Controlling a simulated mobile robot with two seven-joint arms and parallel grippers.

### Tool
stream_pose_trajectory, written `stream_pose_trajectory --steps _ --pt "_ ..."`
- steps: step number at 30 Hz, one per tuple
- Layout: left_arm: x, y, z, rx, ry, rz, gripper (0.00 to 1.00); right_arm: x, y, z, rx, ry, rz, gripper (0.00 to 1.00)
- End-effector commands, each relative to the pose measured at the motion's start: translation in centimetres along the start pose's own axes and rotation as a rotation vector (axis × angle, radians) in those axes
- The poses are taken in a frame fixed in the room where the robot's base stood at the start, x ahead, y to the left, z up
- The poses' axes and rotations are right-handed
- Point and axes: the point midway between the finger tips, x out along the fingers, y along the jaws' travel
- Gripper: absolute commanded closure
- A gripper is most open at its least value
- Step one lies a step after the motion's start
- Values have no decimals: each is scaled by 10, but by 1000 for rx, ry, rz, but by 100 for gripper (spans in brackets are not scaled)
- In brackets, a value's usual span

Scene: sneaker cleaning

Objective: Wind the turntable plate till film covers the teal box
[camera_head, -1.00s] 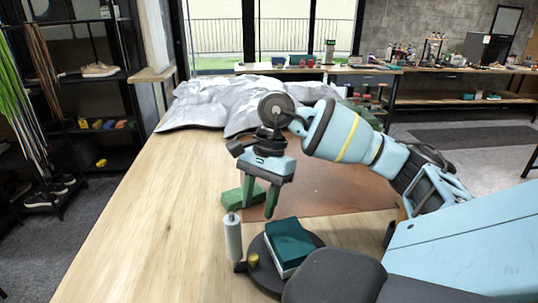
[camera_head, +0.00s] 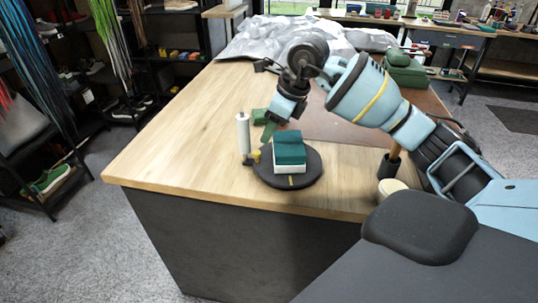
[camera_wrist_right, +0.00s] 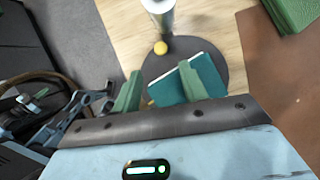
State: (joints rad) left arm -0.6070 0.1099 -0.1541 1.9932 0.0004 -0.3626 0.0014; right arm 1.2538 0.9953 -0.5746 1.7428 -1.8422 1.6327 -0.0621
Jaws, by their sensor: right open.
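The teal box (camera_head: 290,146) has a white lower part and lies on the dark round turntable plate (camera_head: 309,177). A white film roll (camera_head: 243,133) stands upright at the plate's left, with a small yellow knob (camera_head: 254,157) near its foot. I cannot make out film on the box. My right gripper (camera_head: 268,136) points down just behind and left of the box, its fingers partly overlapping each other in the head view. In the right wrist view its green fingers (camera_wrist_right: 161,86) are apart, one overlapping the teal box (camera_wrist_right: 208,70). My left gripper is not seen.
A brown mat (camera_head: 345,132) covers the table's right side. A wooden handle stands in a dark cup (camera_head: 390,166) at the right. Crumpled grey sheeting (camera_head: 265,38) fills the back. The table's left is clear.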

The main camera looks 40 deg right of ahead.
Motion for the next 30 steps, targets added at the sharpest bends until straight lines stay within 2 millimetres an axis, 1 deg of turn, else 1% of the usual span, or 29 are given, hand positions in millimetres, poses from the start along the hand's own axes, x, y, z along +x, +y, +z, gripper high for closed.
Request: stream_pose_trajectory --steps 7,10,14,18,22,25,30 --pt "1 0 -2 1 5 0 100 2 -1 2 19 -3 -6 57" --pt "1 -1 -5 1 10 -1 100 7 -1 2 19 -2 -4 57" --pt "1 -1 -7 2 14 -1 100 22 0 2 19 -1 -3 57" --pt "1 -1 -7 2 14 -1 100 44 -1 2 18 -1 -3 57" --pt "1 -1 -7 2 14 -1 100 62 0 2 17 -2 -3 57" --pt "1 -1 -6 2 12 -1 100 71 -1 2 18 -1 -4 57" --pt "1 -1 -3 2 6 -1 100 78 -1 2 17 -3 -5 57"
